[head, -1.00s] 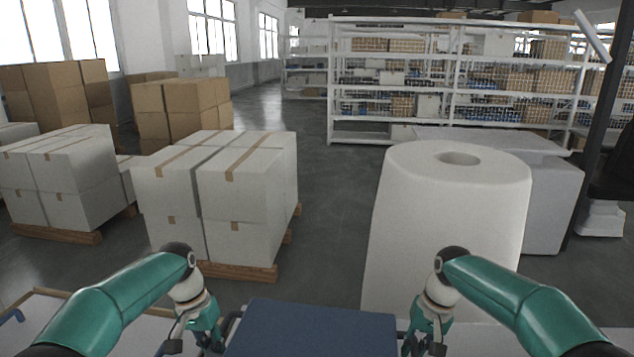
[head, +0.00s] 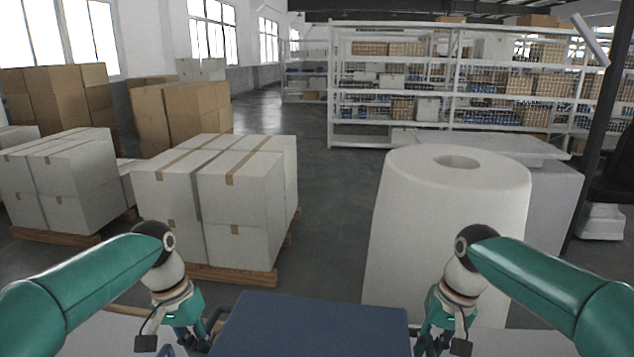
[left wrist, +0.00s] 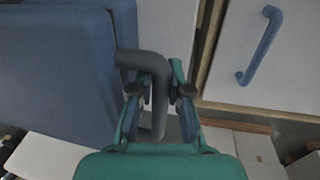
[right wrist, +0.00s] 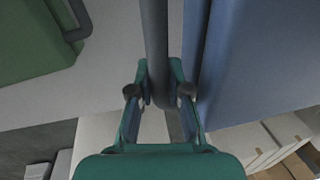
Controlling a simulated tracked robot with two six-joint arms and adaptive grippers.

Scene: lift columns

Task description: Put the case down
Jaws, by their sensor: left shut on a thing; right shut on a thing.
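The blue case (head: 310,325) is at the bottom middle of the head view, cut off by the lower edge. My left gripper (head: 190,340) is shut on the dark handle (left wrist: 158,65) at the case's left side; the case also fills the left of the left wrist view (left wrist: 60,70). My right gripper (head: 432,340) is shut on the opposite dark handle (right wrist: 154,40); the case stands at the right of the right wrist view (right wrist: 260,60). The case's underside is hidden, so I cannot tell whether it touches a surface.
A pale surface (right wrist: 110,65) lies below, with a green case (right wrist: 30,40) on it. A blue bar handle (left wrist: 262,45) shows over a pale, wood-edged panel. Beyond are a big white roll (head: 440,240), white boxes on a pallet (head: 240,190) and shelves (head: 450,80).

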